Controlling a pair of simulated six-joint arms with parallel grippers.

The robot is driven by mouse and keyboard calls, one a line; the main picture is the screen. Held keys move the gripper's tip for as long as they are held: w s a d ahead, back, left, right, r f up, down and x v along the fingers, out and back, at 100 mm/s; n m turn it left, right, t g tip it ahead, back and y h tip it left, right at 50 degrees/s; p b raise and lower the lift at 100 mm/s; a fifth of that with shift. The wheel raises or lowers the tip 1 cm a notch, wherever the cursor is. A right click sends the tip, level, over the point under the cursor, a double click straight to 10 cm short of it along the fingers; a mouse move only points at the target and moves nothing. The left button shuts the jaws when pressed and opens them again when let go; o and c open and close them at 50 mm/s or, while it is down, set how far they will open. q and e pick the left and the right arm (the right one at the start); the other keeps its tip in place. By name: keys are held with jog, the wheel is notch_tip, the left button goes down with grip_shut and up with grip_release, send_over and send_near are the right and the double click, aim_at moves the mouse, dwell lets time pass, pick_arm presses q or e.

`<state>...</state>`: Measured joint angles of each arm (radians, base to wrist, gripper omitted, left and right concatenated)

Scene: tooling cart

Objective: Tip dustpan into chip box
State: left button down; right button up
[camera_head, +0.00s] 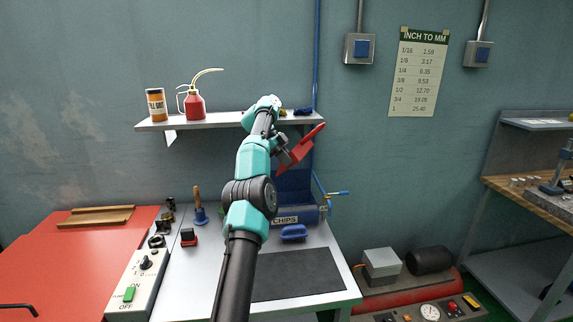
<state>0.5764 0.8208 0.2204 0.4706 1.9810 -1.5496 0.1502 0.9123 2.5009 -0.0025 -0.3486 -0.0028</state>
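The red dustpan (302,149) is in the air, tilted, above and in front of the blue chip box (313,215). My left gripper (285,147) is at the dustpan's near end and appears shut on it; the fingers are small and partly hidden by my arm. The chip box stands at the back of the light cart top and bears a CHIPS label. My arm covers its left part, and I cannot see its inside or whether chips lie in the pan. My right gripper is not in view.
A wall shelf (215,122) with a red oil can (194,104) and an orange tin (156,104) is close behind my arm. A blue-handled item (294,232) lies before the box, next to a dark mat (297,274). A switch box (137,281) stands at left.

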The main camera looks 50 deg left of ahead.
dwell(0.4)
pick_arm(q)
jog(key=shift+f, duration=1.4)
